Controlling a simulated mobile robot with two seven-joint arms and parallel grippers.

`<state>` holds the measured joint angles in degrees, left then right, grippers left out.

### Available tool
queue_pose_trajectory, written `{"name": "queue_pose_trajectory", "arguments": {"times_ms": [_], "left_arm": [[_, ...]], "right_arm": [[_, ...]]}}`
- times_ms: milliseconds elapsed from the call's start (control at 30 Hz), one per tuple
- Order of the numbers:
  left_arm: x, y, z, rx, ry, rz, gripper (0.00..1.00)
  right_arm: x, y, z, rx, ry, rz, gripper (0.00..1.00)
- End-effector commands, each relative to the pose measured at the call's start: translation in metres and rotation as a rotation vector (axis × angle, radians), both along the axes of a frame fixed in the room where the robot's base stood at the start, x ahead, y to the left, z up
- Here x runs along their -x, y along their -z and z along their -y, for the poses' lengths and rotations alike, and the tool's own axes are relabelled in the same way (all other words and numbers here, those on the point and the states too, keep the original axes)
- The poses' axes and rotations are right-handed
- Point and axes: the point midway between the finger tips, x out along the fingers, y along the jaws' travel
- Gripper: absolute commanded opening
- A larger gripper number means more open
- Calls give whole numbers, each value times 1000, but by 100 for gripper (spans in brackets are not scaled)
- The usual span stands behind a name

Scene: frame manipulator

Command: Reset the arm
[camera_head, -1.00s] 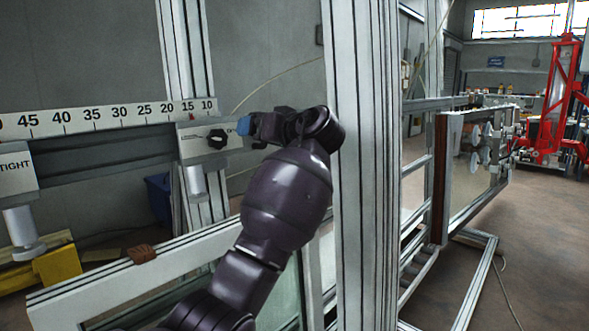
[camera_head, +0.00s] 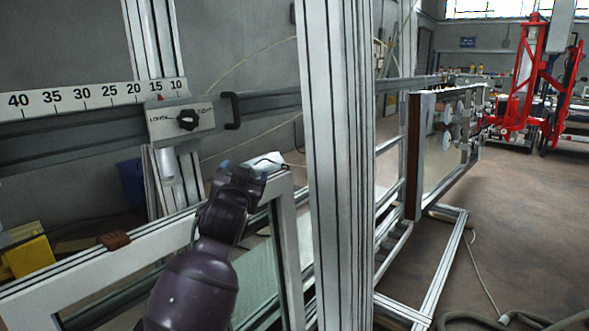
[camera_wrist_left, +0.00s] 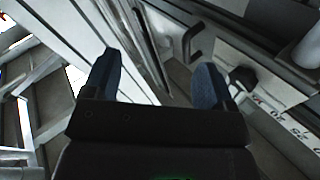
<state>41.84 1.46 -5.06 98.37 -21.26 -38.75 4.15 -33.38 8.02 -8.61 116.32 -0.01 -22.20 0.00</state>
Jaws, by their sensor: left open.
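My left arm (camera_head: 195,290) comes up from the bottom of the head view. My right gripper is in neither view.
A thick aluminium post (camera_head: 336,150) stands right of my left gripper. A white window frame (camera_head: 155,241) lies below and around the arm. A dark handle (camera_head: 231,110) sticks out beside the slider block. Open floor (camera_head: 525,220) lies at the right, with a red machine (camera_head: 535,80) far back.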

Motion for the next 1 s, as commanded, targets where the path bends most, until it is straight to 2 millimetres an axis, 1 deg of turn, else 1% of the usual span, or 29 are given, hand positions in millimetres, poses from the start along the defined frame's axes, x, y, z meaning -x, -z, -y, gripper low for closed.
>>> {"name": "queue_pose_trajectory", "arguments": {"times_ms": [33, 167, 200, 367, 400, 567, 600, 667, 700, 767, 800, 867, 900, 967, 1000], "left_arm": [[9, 23, -8, 9, 14, -11, 78], [33, 71, -24, 38, 53, -29, 78], [42, 87, -29, 47, 62, -39, 78], [79, 145, -49, 87, 85, -80, 78], [90, 159, -54, 98, 87, -94, 78], [135, 213, -75, 141, 87, -157, 78], [147, 227, -80, 151, 85, -178, 78], [166, 247, -88, 165, 79, -209, 78], [180, 260, -93, 176, 74, -232, 78], [200, 279, -100, 187, 64, -270, 78], [214, 293, -105, 195, 55, -299, 78], [236, 312, -112, 204, 41, -345, 78], [252, 325, -117, 207, 30, -376, 78], [276, 344, -124, 208, 13, -424, 78], [292, 357, -129, 207, 0, -456, 78]], "right_arm": [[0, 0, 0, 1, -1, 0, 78], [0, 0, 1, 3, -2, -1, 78], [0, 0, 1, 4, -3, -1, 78], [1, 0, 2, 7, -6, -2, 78], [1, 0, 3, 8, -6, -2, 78], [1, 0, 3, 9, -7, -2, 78], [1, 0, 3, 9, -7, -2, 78], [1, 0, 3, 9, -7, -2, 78], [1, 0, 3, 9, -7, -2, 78], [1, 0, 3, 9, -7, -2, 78], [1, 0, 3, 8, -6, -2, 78], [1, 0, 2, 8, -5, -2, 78], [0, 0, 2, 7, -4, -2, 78], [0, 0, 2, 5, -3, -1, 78], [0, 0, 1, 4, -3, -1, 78]]}}
